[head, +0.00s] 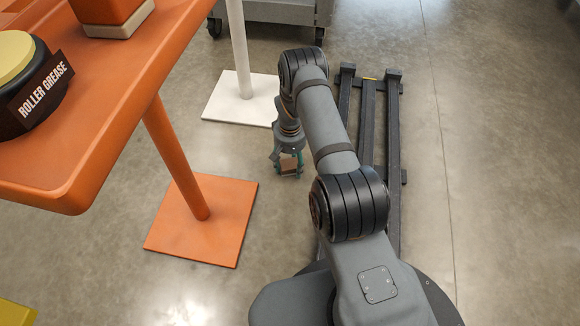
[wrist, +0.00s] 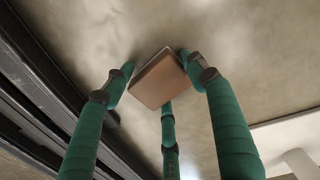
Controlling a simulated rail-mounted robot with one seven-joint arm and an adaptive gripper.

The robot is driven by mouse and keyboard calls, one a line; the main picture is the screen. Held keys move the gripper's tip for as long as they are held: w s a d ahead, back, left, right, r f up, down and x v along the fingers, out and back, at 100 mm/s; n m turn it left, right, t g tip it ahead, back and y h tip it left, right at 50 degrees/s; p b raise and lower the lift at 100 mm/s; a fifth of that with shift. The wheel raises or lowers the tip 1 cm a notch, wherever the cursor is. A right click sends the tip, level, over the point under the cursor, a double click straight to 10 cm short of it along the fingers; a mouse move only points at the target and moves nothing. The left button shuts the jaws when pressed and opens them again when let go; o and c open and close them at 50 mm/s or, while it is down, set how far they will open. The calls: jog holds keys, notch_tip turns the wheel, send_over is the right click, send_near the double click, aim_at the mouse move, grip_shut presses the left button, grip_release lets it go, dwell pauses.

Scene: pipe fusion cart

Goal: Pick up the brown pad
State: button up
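The brown pad (wrist: 160,82), a small block with a brown face and a paler edge, sits tilted between the fingertips in the wrist view. My gripper (wrist: 158,72) has three green fingers closed around it, and the tips meet its sides. In the head view my gripper (head: 288,168) hangs pointing down at the picture's middle, beside the dark rails. The brown pad (head: 289,164) shows there as a small brownish patch among the fingers. The floor is blurred behind the pad in the wrist view, and the gap to it is hard to judge.
An orange table (head: 110,110) stands at the left, bearing a roller grease tin (head: 30,85) and an orange block (head: 112,15). Its orange foot plate (head: 225,225) and a white foot plate (head: 235,105) lie left of my gripper. Dark rails (head: 392,140) run along the right.

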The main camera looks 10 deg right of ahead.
jog(key=c, duration=1)
jog(key=shift+r, duration=0.1)
